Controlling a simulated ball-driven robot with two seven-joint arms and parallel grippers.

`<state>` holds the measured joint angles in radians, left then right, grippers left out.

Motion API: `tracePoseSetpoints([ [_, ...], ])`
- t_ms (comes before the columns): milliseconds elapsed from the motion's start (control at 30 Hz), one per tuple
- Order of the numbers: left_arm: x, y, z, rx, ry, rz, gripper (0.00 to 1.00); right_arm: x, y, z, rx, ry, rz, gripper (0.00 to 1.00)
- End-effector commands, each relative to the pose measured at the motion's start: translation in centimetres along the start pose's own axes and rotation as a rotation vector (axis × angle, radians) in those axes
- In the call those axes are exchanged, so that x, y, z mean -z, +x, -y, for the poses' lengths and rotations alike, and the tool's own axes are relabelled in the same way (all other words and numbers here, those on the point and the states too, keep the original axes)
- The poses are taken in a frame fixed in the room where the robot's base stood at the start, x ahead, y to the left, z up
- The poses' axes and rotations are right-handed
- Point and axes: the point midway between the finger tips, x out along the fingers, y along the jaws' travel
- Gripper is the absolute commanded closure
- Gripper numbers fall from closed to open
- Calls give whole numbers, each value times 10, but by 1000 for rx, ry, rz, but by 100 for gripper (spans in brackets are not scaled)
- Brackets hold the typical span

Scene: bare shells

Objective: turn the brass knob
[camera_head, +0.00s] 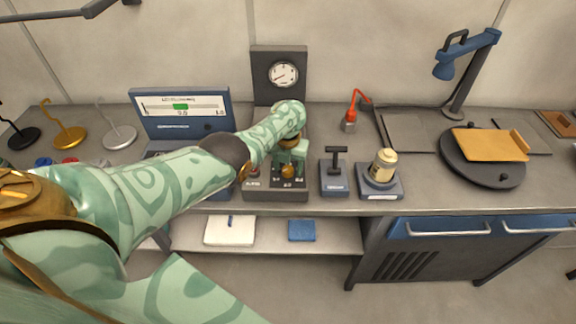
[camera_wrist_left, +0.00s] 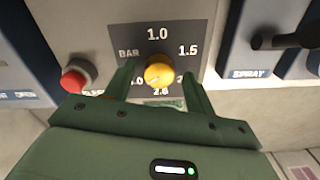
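The brass knob (camera_wrist_left: 159,72) sits on a dark dial plate (camera_wrist_left: 185,40) marked BAR with numbers around it. It also shows in the head view (camera_head: 288,171), on the front of a grey control box (camera_head: 262,193). My left gripper (camera_wrist_left: 158,78) is open, with one finger on each side of the knob. A gap shows between each finger and the knob in the wrist view. In the head view my left arm reaches in from the left and my gripper (camera_head: 291,160) hangs over the box. My right gripper is not in view.
A red button (camera_wrist_left: 75,79) is left of the dial. A dark-handled SPRAY unit (camera_head: 334,172) and a jar on a stand (camera_head: 382,170) stand to the right. A gauge panel (camera_head: 279,72) rises behind; a blue display (camera_head: 180,108) stands left.

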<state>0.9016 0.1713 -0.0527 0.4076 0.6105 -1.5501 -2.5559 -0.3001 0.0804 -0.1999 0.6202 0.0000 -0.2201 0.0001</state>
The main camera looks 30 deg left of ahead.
Motion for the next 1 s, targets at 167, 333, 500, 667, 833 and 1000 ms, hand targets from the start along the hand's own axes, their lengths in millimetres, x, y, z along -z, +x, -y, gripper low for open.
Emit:
tracePoseSetpoints([
  [167, 0, -1, 0, 0, -1, 0, 45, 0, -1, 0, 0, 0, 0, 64],
  [333, 0, -21, 0, 0, -1, 2, 45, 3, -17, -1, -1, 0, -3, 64],
  [500, 0, -67, 0, 0, -1, 3, 45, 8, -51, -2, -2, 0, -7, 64],
  [667, 0, -110, 0, 0, 1, 3, 45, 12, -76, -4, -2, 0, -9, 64],
  [833, 0, -143, 0, 0, 0, 2, 45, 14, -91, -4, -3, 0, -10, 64],
  [1000, 0, -160, 0, 0, 0, 0, 45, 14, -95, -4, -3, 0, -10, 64],
])
